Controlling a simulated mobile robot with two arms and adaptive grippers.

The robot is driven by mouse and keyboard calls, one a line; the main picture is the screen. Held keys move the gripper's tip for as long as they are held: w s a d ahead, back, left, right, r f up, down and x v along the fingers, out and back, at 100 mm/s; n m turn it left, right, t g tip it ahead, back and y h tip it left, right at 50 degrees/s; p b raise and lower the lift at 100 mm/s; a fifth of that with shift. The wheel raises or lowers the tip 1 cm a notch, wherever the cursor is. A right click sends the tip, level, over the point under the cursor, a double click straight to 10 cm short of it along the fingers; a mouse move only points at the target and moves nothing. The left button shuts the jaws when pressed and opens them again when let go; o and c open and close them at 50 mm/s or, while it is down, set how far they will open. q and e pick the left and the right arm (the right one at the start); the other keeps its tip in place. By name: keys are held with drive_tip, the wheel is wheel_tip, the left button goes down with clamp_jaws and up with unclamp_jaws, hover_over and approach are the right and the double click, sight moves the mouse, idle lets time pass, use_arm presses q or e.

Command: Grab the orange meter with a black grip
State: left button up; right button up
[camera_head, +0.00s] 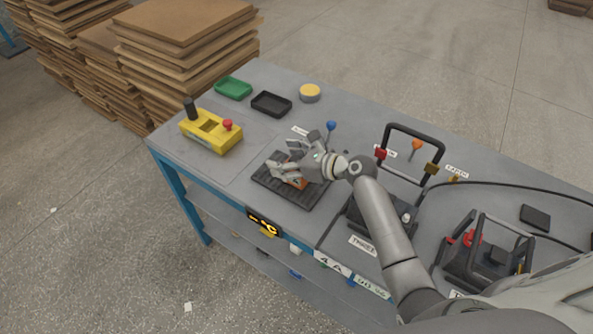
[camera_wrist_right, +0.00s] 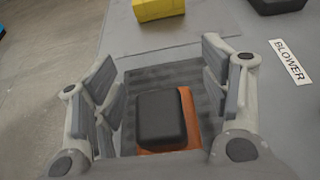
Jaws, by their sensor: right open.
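The orange meter (camera_wrist_right: 190,130) with its black grip (camera_wrist_right: 162,120) lies on a dark ribbed mat (camera_wrist_right: 160,76). In the head view a small orange part of the meter (camera_head: 296,184) shows beneath my right gripper (camera_head: 281,172), which hides most of it. My right gripper is open above the mat. In the right wrist view its fingers (camera_wrist_right: 164,92) stand on either side of the meter, with gaps between them and the black grip. My left gripper is not in view.
A yellow box (camera_head: 211,131) with a red button stands left on the bench (camera_head: 222,172). Green (camera_head: 233,88) and black (camera_head: 271,104) trays and a yellow-topped round item (camera_head: 310,92) lie behind. Black-framed devices (camera_head: 487,250) stand to the right. A "BLOWER" label (camera_wrist_right: 290,61) lies beside the mat.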

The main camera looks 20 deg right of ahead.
drive_tip(key=c, duration=1.2)
drive_tip(key=shift+c, duration=0.2)
drive_tip(key=shift+r, duration=0.15)
